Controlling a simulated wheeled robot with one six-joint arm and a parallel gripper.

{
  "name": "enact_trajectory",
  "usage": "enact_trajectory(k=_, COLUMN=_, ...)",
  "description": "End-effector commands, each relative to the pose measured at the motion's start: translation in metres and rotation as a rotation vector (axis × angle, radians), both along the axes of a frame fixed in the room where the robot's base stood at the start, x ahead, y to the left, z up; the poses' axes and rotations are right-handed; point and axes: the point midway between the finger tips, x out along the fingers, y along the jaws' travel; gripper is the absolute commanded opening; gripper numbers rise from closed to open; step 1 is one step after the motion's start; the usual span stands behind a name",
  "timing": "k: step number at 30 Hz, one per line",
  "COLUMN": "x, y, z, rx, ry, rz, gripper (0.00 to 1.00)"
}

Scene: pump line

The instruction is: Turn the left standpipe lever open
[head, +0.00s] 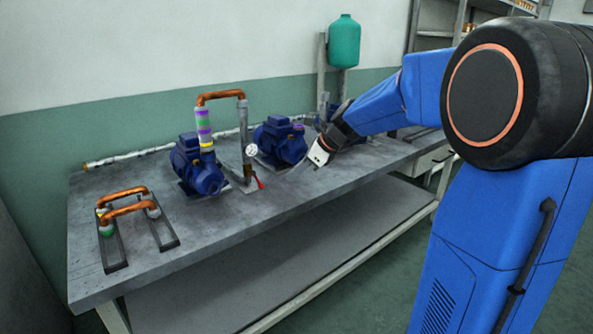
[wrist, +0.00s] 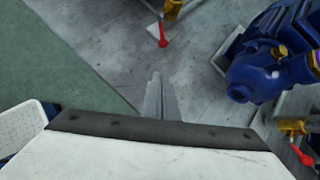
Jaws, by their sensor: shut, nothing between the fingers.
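The left standpipe (head: 245,150) rises from the bench beside the left blue pump, with a copper bend on top. Its red lever (head: 259,182) is low on it and points toward the bench's front edge. In the wrist view a red lever (wrist: 163,40) on a brass valve shows at the top, apart from my fingertips; it appears to be the same one. My gripper (head: 300,164) is to the right of the left standpipe, over the bench in front of the right pump. Its thin fingers (wrist: 159,85) are shut and empty in the wrist view.
The right blue pump (head: 281,142) is just behind my gripper. A second red lever (wrist: 302,155) shows at the wrist view's lower right. Copper pipes on a rack (head: 128,200) stand at the bench's left end. Bench between is clear.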

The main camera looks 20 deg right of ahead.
Motion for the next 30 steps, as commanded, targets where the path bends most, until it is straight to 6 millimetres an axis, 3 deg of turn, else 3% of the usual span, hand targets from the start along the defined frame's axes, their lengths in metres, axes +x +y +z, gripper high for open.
enact_trajectory(k=10, x=0.028, y=0.030, z=-0.047, rx=0.000, ry=0.002, rz=0.001, gripper=0.00)
enact_trajectory(k=18, x=0.047, y=0.055, z=-0.046, rx=0.000, ry=-0.001, rz=0.002, gripper=0.00)
enact_trajectory(k=30, x=0.051, y=0.059, z=-0.046, rx=0.001, ry=-0.001, rz=0.000, gripper=0.00)
